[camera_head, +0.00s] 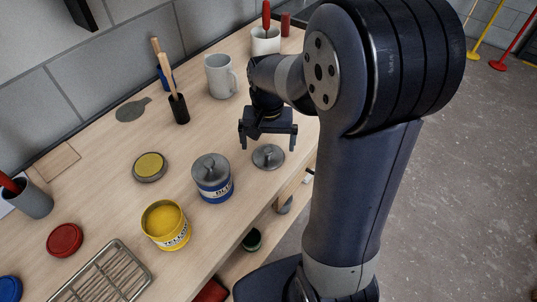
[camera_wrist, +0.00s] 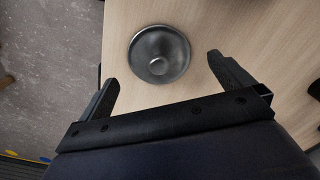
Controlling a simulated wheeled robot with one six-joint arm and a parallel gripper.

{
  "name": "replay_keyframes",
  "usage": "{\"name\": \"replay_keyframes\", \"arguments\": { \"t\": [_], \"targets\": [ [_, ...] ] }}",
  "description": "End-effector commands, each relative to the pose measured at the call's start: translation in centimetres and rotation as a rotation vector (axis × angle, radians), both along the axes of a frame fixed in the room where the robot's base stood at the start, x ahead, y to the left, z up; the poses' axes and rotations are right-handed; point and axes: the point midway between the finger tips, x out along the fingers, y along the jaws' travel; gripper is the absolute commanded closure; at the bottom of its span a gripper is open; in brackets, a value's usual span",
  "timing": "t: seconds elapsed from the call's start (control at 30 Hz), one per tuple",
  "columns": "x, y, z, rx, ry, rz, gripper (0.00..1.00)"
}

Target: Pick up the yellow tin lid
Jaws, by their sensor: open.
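A round silver lid with a small knob (camera_head: 268,157) lies flat on the wooden bench near its front edge; it shows whole in the wrist view (camera_wrist: 159,54). An open tin of yellow paint (camera_head: 166,226) stands further left, with no lid on it. My gripper (camera_head: 268,146) is open and empty, pointing down above the silver lid. In the wrist view the lid lies ahead of and between my fingers (camera_wrist: 162,70), apart from both. I cannot tell the exact height gap.
A blue tin (camera_head: 213,186) with a knobbed silver lid stands left of my gripper. A yellow-topped round piece (camera_head: 150,166), red lid (camera_head: 65,239), wire rack (camera_head: 103,275), white mug (camera_head: 220,76) and brush holder (camera_head: 179,108) are on the bench. A shelf lies below.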

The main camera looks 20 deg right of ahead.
Motion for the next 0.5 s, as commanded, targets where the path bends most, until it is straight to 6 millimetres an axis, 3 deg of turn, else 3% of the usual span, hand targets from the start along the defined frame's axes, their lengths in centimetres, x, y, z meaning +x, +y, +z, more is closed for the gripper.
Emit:
{"name": "replay_keyframes", "arguments": {
  "t": [0.2,0.5],
  "targets": [
    [-0.2,-0.1,-2.9,0.000,0.003,0.000,0.00],
    [-0.1,-0.1,-3.3,0.000,0.000,0.000,0.01]
  ]
}}
